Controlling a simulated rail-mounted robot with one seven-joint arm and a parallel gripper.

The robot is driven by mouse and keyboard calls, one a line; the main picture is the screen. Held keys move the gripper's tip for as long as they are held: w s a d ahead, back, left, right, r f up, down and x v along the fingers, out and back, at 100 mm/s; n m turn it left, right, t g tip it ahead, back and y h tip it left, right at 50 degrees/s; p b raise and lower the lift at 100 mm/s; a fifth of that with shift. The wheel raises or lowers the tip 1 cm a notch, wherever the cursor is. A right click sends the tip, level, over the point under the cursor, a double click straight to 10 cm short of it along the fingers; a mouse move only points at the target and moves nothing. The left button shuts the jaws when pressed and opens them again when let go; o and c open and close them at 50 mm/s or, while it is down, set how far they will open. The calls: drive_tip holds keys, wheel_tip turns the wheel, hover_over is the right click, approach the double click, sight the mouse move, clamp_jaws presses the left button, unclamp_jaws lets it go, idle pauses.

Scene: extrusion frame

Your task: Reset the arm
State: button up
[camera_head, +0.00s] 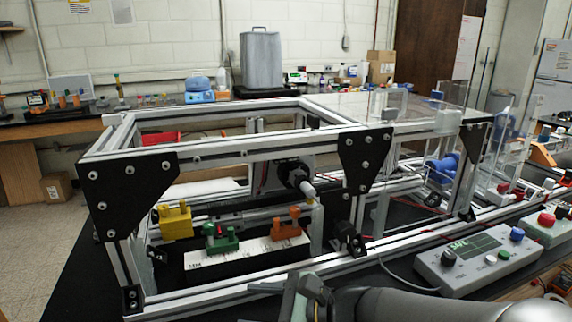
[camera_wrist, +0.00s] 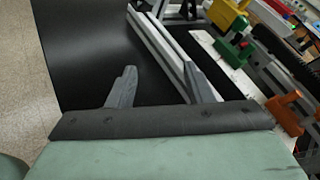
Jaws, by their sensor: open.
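My gripper (camera_wrist: 163,88) shows in the wrist view with its two grey fingers apart and nothing between them. Beyond the fingers are the black table top (camera_wrist: 85,45) and a silver extrusion rail (camera_wrist: 165,45). In the head view my gripper (camera_head: 303,290) is at the bottom centre, in front of the frame's lower front rail, with my grey arm coming in from the lower right.
The extrusion frame (camera_head: 230,150) with black corner plates fills the middle. Inside it, yellow (camera_head: 175,221), green (camera_head: 221,238) and orange (camera_head: 286,224) blocks stand by a white ruled bar (camera_head: 245,255). A grey control box (camera_head: 477,258) with buttons stands at right.

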drive_tip(key=s+d+n+g+h, duration=0.1)
drive_tip(key=n, duration=0.1)
drive_tip(key=s+d+f+n+g+h+p, duration=0.1)
drive_tip(key=s+n, duration=0.1)
drive_tip(key=s+d+f+n+g+h+p, duration=0.1)
drive_tip(key=s+n, duration=0.1)
drive_tip(key=shift+s+g, duration=0.2)
drive_tip(key=shift+g, duration=0.1)
drive_tip(key=s+d+n+h, duration=0.1)
drive_tip(key=d+f+n+g+h+p, duration=0.1)
drive_tip(key=n, duration=0.1)
drive_tip(key=shift+s+d+h, duration=0.3)
drive_tip(key=shift+s+d, duration=0.05)
drive_tip(key=shift+s, duration=0.05)
drive_tip(key=s+d+n+h+p, duration=0.1)
drive_tip(key=d+n+h+p, duration=0.2)
drive_tip(key=d+n+h, duration=0.4)
drive_tip(key=d+n, duration=0.1)
drive_tip(key=d, duration=0.5)
drive_tip(key=shift+s+d+h, duration=0.15)
drive_tip(key=shift+s+h, duration=0.25)
idle(0.5)
